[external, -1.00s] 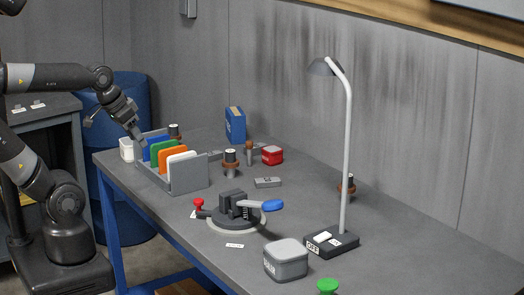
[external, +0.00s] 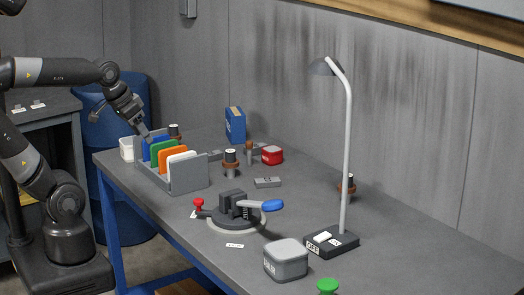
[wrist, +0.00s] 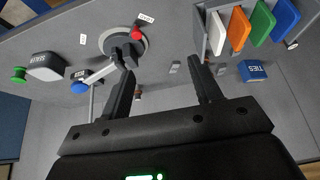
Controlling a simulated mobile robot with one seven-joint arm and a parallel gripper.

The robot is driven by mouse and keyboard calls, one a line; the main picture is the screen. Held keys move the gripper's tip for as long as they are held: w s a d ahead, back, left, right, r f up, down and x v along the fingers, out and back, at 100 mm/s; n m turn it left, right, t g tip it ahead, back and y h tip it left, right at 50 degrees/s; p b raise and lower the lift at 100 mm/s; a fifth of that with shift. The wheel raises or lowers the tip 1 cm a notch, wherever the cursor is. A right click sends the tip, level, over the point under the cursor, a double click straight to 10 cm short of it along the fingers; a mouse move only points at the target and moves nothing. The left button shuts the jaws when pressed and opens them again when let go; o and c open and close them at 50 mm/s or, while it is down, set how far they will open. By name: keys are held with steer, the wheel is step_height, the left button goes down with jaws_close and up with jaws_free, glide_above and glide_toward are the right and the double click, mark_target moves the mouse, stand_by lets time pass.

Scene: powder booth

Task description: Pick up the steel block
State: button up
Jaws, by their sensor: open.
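My gripper (external: 147,138) is above the far left end of the bench, by the rack of coloured plates and apart from the block. In the wrist view my gripper (wrist: 161,70) has its fingers spread, with nothing between them.
The plate rack (external: 188,177) stands at the bench's left. A tall lamp (external: 347,150) stands to the right.

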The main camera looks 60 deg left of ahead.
steer(key=w+a+r, duration=0.1)
steer(key=w+a, duration=0.3)
steer(key=w, duration=0.7)
steer(key=g, duration=0.1)
glide_above(211, 153)
steer(key=s, duration=0.5)
step_height(211, 153, down, 15)
steer(key=x, duration=1.1)
steer(key=c, duration=1.2)
jaws_close()
steer(key=shift+r, duration=0.15)
